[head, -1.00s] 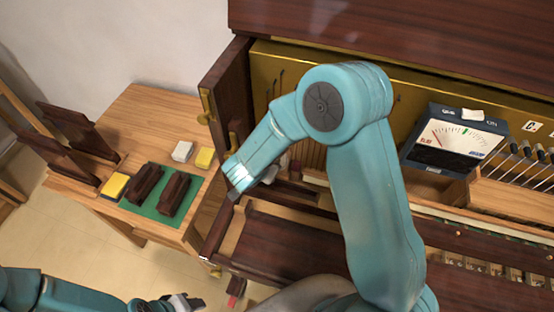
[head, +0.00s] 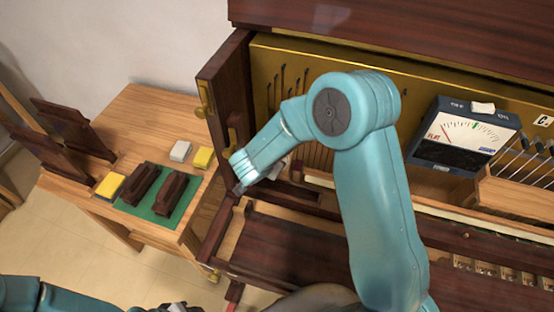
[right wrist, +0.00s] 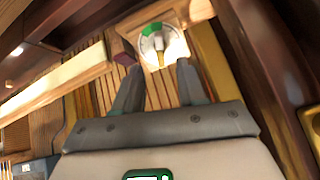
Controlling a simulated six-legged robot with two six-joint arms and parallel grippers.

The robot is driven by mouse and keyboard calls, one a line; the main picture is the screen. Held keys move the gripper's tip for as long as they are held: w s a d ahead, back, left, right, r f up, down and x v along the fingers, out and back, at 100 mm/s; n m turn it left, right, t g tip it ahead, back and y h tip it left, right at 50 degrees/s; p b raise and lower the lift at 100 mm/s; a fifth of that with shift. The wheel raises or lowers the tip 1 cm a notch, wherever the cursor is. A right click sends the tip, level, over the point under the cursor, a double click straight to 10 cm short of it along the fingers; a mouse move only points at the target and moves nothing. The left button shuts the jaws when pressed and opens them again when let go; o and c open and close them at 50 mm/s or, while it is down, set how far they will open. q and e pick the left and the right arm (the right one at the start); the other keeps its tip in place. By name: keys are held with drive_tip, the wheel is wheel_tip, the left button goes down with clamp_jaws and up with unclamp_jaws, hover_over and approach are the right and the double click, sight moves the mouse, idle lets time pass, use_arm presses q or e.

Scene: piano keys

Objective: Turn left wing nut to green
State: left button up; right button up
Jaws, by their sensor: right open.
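In the right wrist view, a brass wing nut (right wrist: 159,58) sits on a round dial (right wrist: 148,47) with a green sector at its top, on a pale wooden block. My right gripper (right wrist: 163,66) is open, its two fingertips just short of the dial, one on each side of the nut. No contact is clear. In the head view, my right gripper (head: 238,188) is at the left end of the open piano, and the nut is hidden there. My left gripper (head: 178,306) is cut off at the bottom edge, so its jaws are unclear.
A meter (head: 465,135) marked FLAT stands inside the piano at the right, its needle toward the left. A wooden side table (head: 140,105) holds dark blocks on a green mat (head: 157,208), plus yellow and white pads. The piano's dark side wall (head: 215,130) stands close to my right gripper.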

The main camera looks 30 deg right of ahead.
drive_tip(key=shift+w+d+f, duration=0.2)
drive_tip(key=shift+w+f, duration=0.05)
drive_tip(key=shift+f, duration=0.15)
drive_tip(key=shift+f, duration=0.1)
drive_tip(key=shift+b+x, duration=1)
drive_tip(key=shift+x, duration=2)
drive_tip(key=shift+s+a+r+p, duration=0.25)
drive_tip(key=shift+r+p, duration=0.3)
clamp_jaws()
